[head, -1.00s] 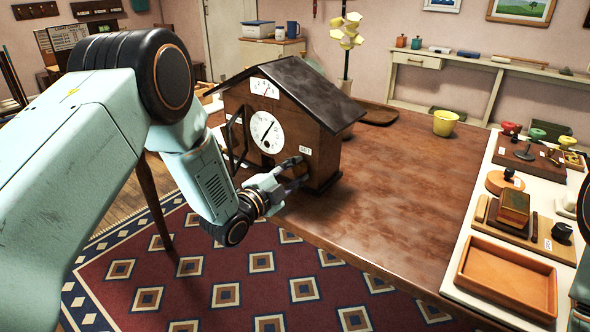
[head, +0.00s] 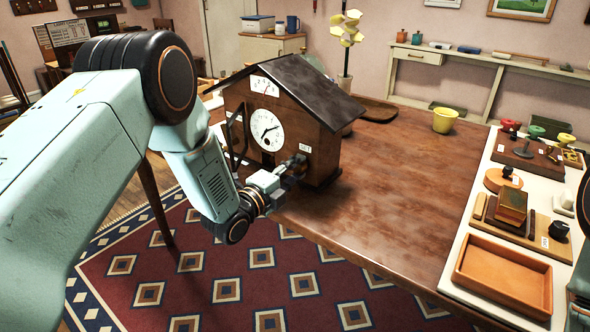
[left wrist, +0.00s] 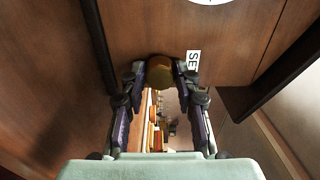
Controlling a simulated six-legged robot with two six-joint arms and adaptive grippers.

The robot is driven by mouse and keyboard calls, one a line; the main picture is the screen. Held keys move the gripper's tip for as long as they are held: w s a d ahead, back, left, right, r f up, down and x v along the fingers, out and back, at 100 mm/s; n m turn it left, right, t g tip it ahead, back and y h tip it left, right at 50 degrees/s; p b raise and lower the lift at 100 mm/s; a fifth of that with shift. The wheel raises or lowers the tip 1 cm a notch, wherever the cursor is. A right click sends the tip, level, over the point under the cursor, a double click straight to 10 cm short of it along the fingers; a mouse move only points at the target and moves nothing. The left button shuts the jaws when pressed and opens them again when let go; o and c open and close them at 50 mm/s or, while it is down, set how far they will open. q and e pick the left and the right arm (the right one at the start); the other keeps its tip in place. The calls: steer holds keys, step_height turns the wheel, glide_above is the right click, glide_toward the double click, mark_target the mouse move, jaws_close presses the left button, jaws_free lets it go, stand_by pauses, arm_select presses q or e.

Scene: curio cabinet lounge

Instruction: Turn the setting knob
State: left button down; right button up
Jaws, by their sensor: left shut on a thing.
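The wooden house-shaped clock (head: 325,150) stands on the brown table, with a white dial (head: 266,130) and dark hands. A small white SET label (head: 305,148) is on its wall, and it also shows in the left wrist view (left wrist: 193,60). The round brass setting knob (left wrist: 160,70) sticks out beside the label. My left gripper (head: 290,172) is at the clock's lower front. In the left wrist view its fingertips (left wrist: 160,77) are on either side of the knob, shut on it. The knob is mostly hidden by the fingers in the head view.
A small dark-framed door (head: 238,140) stands open left of the dial. A yellow cup (head: 445,120) is on the table's far side. An orange tray (head: 503,278) and several small objects lie on the white strip at right. The table's middle is clear.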

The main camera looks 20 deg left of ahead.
arm_select(q)
steer(key=c, duration=1)
jaws_free()
steer(key=shift+o, duration=0.2)
steer(key=v, duration=1.2)
